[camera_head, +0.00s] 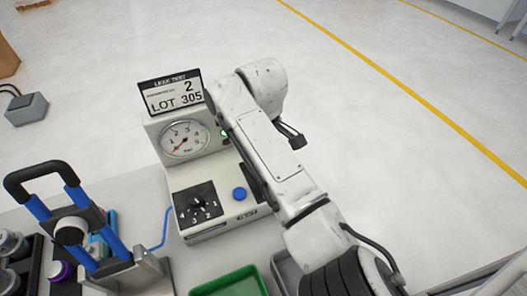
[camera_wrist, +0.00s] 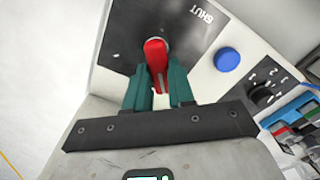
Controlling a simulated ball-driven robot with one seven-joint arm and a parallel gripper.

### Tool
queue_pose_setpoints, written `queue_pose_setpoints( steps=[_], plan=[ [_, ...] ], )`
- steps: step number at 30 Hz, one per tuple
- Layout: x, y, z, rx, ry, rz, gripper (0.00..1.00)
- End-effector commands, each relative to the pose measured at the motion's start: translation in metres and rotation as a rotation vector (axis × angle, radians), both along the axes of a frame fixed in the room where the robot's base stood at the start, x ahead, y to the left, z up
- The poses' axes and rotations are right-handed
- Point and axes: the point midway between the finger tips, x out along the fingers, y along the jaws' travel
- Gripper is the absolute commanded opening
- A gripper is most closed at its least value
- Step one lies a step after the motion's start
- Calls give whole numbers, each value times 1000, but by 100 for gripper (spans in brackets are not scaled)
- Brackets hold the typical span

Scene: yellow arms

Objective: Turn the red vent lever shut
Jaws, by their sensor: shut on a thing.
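The red vent lever (camera_wrist: 154,52) shows in the wrist view on a black plate (camera_wrist: 118,45). White lettering reading SHUT is on the plate, up and right of the lever. The lever's free end points down the picture, toward my wrist, not at the lettering. My gripper (camera_wrist: 158,78) has its two green fingers shut on the lever, one on each side. The lever belongs to the leak tester (camera_head: 217,172), a pale box with a dial gauge. In the head view my arm hides the lever and the fingers.
The tester has a blue button (camera_head: 239,193), a numbered selector knob (camera_head: 197,205) and a LOT 305 sign (camera_head: 174,93). A blue-handled fixture (camera_head: 84,222) stands at the left. A green tray (camera_head: 232,281) lies in front. Open floor lies behind.

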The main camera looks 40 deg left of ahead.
Motion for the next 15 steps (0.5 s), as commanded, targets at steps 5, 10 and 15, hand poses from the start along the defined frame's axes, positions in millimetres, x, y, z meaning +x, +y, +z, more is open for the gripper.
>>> queue_pose_setpoints(
  steps=[5, 10, 15],
  plan=[
    [-1, 0, 2, 3, -1, 76, 0],
    [-2, 0, 1, 3, -1, 117, 0],
    [-2, 0, 1, 4, -2, 131, 0]
  ],
)
